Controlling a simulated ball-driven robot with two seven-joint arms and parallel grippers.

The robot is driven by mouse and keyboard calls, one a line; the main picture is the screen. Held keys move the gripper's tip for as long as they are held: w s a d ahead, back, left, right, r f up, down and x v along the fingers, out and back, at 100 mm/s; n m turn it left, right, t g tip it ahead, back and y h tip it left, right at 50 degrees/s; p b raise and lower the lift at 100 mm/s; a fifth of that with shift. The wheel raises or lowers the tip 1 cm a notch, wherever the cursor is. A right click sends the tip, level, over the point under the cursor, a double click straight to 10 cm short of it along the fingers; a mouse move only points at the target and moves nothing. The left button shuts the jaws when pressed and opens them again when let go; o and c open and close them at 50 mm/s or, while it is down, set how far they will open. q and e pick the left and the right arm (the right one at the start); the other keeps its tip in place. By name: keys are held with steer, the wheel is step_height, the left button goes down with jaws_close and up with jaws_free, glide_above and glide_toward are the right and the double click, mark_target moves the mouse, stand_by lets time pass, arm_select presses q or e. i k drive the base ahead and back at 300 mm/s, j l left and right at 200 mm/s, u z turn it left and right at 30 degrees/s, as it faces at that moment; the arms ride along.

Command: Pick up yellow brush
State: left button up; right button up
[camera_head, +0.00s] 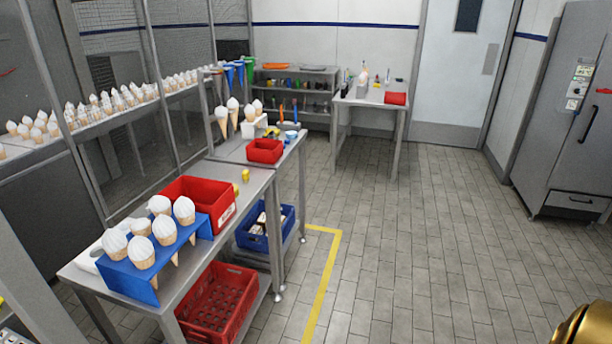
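A small yellow object (245,175) sits on the near steel table, just past the large red bin. It is too small to tell whether it is a brush. More yellow shows among small items (270,133) on the second steel table, behind the small red bin; its shape is unclear. Neither of my grippers is in view.
A blue rack (150,280) of ice-cream cones and a large red bin (200,202) stand on the near table (245,205). A small red bin (264,151) is farther back. Crates fill the lower shelf. Tiled floor (420,250) to the right is clear.

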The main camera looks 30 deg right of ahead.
mark_target(246, 174)
steer(key=z, duration=0.7)
steer(key=u, duration=1.2)
steer(key=i+l, duration=0.35)
steer(key=l, duration=0.15)
steer(key=z, duration=0.05)
